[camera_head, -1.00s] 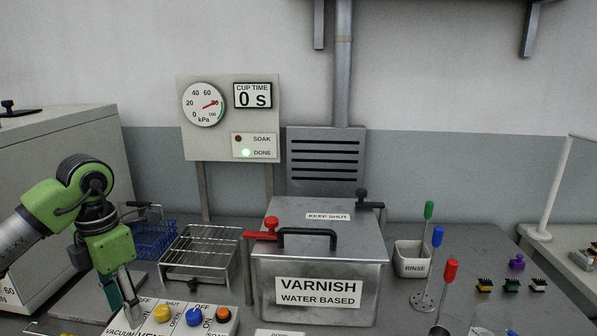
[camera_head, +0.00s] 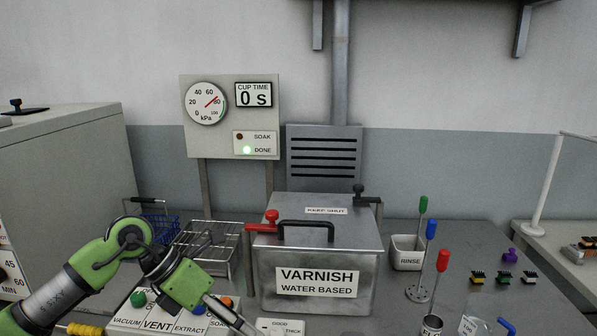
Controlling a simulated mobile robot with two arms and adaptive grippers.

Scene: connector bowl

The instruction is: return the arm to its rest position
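My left arm, green and grey, comes in from the lower left. Its gripper (camera_head: 228,312) hangs low over the right part of the switch panel (camera_head: 140,322), hiding some of its knobs. The fingers point down to the right and look close together, but their tips are too small to judge. Whether they touch the panel cannot be told. My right gripper is not in view.
A steel varnish box (camera_head: 317,265) with a closed lid stands right of the arm. A wire rack (camera_head: 207,245) and a blue basket (camera_head: 158,228) stand behind the arm. A rinse cup (camera_head: 407,252) and upright coloured-handle tools (camera_head: 431,230) stand at right.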

